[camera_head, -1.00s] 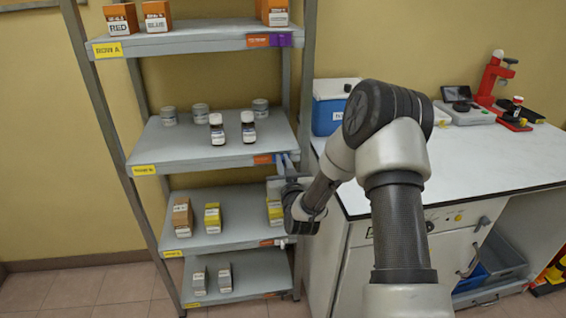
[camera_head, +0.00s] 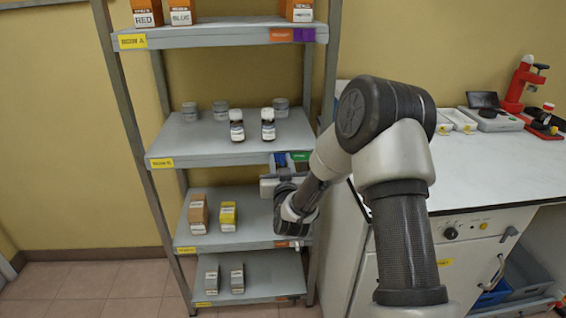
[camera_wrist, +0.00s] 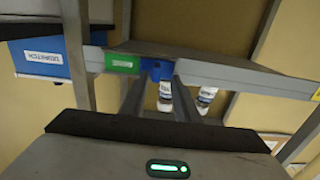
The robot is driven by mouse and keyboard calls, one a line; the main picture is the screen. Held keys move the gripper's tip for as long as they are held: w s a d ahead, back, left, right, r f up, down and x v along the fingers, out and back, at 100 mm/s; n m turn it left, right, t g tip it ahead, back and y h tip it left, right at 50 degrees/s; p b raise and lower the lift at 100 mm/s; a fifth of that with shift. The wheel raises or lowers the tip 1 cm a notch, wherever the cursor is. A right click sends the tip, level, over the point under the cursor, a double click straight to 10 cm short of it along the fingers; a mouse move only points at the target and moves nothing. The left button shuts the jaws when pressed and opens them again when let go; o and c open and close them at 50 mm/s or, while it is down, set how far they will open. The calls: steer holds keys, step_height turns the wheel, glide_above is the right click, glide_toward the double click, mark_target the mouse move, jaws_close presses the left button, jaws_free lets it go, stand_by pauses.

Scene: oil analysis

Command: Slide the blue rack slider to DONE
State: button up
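The blue rack slider (camera_head: 281,160) is on the front edge of the second shelf from the top. A green label (camera_head: 301,156) shows just to its right in the head view. In the wrist view, which is upside down, the blue slider (camera_wrist: 157,70) is beside the green label (camera_wrist: 122,62), whose lettering I cannot read. My gripper (camera_wrist: 159,78) reaches the shelf edge with a finger on each side of the slider. The fingertips appear to touch its sides, with no clear gap. In the head view my gripper (camera_head: 280,170) is partly hidden by my wrist.
Two bottles (camera_head: 268,124) and several grey jars stand on the same shelf (camera_head: 200,150). Boxes (camera_head: 198,214) stand on the shelf below. A rack post (camera_head: 325,90) and the white bench (camera_head: 480,165) are close on the right.

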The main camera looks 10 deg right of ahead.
steer(key=shift+d, duration=0.15)
steer(key=s, duration=1.7)
steer(key=shift+s+p, duration=0.25)
steer(key=shift+p, duration=0.1)
steer(key=s+d+r+n+g, duration=0.1)
steer(key=s+d+r+g, duration=0.1)
steer(key=s+r+g, duration=0.35)
steer(key=s+d+r+m+g, duration=0.1)
steer(key=s+d+r+g, duration=0.2)
steer(key=s, duration=0.7)
steer(key=s+d+r+g, duration=0.1)
steer(key=s+r+g, duration=0.3)
steer(key=s, duration=0.5)
step_height(320, 180, up, 22)
steer(key=s+p, duration=0.1)
steer(key=p, duration=2.1)
steer(key=shift+d, duration=0.2)
